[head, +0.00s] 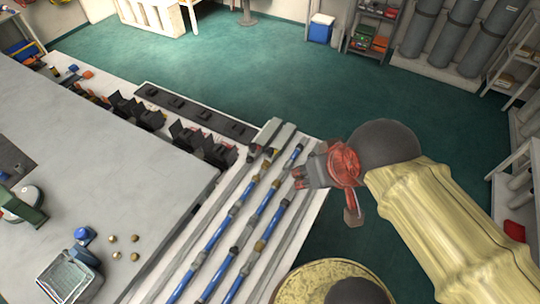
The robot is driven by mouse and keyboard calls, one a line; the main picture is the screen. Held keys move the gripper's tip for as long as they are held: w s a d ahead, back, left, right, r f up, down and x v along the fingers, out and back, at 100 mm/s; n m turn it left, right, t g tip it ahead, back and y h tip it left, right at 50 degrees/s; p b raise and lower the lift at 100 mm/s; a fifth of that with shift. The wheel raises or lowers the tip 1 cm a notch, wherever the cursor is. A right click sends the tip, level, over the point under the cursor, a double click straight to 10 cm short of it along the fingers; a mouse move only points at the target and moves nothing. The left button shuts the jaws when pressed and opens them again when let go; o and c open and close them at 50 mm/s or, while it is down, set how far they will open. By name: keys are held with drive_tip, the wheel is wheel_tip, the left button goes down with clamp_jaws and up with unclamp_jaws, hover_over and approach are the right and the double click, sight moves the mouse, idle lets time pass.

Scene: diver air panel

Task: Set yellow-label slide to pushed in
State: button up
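The air panel (318,200) is a pale, slanted board with blue tubes (270,200), dark joints and brass-coloured fittings running along it. I cannot make out a yellow label or tell which part is the yellow-label slide. My gripper (298,179) is at the panel's upper right edge, close to the end of the right-hand blue tube. It looks small and dark here, and I cannot see whether its fingers are apart or whether it touches the panel.
A grey table (90,150) lies left of the panel, with a clear tray (68,278), a blue-topped item (84,236) and several small brass pieces. Black clips (200,145) line its far edge. Green floor (240,70) is open beyond. Grey cylinders (455,38) stand at the back right.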

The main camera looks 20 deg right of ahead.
drive_tip(key=shift+o, duration=0.2)
drive_tip(key=shift+f, duration=0.35)
drive_tip(key=g+b, duration=0.1)
drive_tip(key=b, duration=0.8)
approach(269, 150)
drive_tip(key=shift+b+x, duration=1.1)
drive_tip(key=shift+x, duration=3.35)
drive_tip(key=shift+d+r, duration=0.1)
drive_tip(key=shift+d, duration=0.05)
clamp_jaws()
